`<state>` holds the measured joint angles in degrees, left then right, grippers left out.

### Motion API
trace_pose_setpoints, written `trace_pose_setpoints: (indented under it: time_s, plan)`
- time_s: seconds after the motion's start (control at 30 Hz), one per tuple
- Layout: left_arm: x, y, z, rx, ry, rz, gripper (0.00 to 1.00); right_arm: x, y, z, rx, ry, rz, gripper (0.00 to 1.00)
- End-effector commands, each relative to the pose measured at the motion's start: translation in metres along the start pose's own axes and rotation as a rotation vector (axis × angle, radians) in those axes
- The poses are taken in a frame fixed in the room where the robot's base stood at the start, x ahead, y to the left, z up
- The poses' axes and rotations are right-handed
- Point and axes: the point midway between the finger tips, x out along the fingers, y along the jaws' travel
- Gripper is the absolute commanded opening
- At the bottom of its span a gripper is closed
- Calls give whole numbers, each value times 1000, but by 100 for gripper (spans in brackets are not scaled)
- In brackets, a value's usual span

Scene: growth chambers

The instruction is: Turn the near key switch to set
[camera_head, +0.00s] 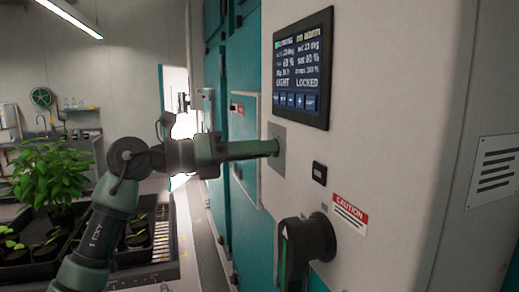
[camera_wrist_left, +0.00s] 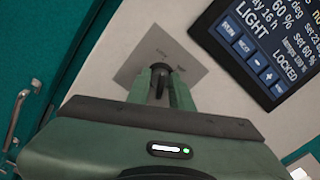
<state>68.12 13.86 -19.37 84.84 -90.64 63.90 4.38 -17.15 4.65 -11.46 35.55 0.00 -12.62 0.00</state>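The near key switch (camera_wrist_left: 160,70) sits on a small grey square plate (camera_head: 279,158) on the pale chamber front, just below the display. In the left wrist view its dark key stands between my two green fingers, which look closed against its sides. My left gripper (camera_head: 272,147) reaches the plate from the left, and its fingers hide most of the key in the head view. The plate's markings (camera_wrist_left: 188,57) are too small to read. The display (camera_head: 303,68) shows LIGHT and LOCKED. My right gripper is not in view.
A small black panel (camera_head: 319,173) is nearby. Potted plants (camera_head: 50,178) and a dark tray (camera_head: 150,278) stand at left behind my arm.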

Motion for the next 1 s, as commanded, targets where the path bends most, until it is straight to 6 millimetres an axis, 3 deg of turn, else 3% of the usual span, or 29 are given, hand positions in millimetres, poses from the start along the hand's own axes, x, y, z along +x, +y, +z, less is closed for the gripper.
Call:
trace_pose_setpoints:
  time_s: [0.47,1.0]
  plan:
    - [-1,3,-2,79,-1,4,0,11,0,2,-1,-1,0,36]
    - [-1,3,-2,538,-1,5,0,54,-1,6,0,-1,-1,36]
